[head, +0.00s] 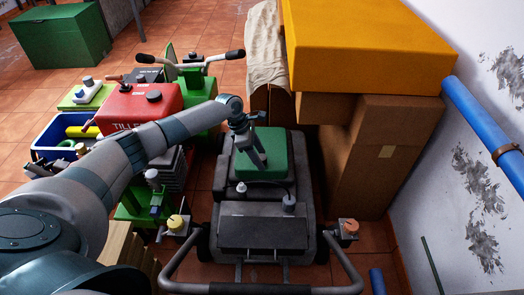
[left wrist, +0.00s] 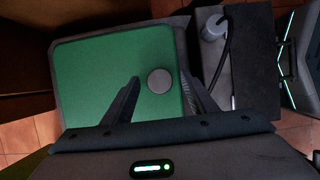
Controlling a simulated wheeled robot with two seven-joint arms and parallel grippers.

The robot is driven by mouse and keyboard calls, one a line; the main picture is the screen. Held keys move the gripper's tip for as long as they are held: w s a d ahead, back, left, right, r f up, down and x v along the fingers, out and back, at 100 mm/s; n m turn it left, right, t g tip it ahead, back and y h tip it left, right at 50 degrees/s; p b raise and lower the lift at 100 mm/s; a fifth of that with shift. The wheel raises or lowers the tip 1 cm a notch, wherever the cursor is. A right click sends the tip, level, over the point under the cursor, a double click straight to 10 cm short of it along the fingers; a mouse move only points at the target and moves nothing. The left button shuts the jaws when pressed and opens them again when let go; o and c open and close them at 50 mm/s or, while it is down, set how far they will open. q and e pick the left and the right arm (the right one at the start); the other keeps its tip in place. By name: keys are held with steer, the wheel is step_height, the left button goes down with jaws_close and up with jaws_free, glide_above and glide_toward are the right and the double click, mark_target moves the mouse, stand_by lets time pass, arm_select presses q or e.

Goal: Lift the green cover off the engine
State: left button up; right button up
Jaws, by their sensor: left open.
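The green cover (head: 276,167) is a rounded square lid on top of the dark grey engine (head: 238,167) of a machine with a handlebar. In the left wrist view the cover (left wrist: 85,75) fills the upper left, with a round grey knob (left wrist: 160,81) near its right edge. My left gripper (head: 258,160) is over the cover, pointing down. In the left wrist view its two fingers (left wrist: 160,88) are apart, one on each side of the knob in the picture. I cannot tell how high the fingertips are above the cover. My right gripper is not in view.
Cardboard boxes (head: 377,160) and a large yellow box (head: 370,45) stand close to the right of the engine. A red tiller (head: 140,105) and a blue crate (head: 48,155) are at left. The handlebar (head: 262,290) crosses the front. A blue pipe (head: 480,125) runs along the wall.

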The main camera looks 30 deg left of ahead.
arm_select(q)
steer(key=shift+c, duration=0.6)
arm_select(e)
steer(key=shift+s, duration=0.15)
arm_select(q)
jaws_close()
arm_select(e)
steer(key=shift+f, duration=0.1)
arm_select(q)
steer(key=shift+r, duration=0.2)
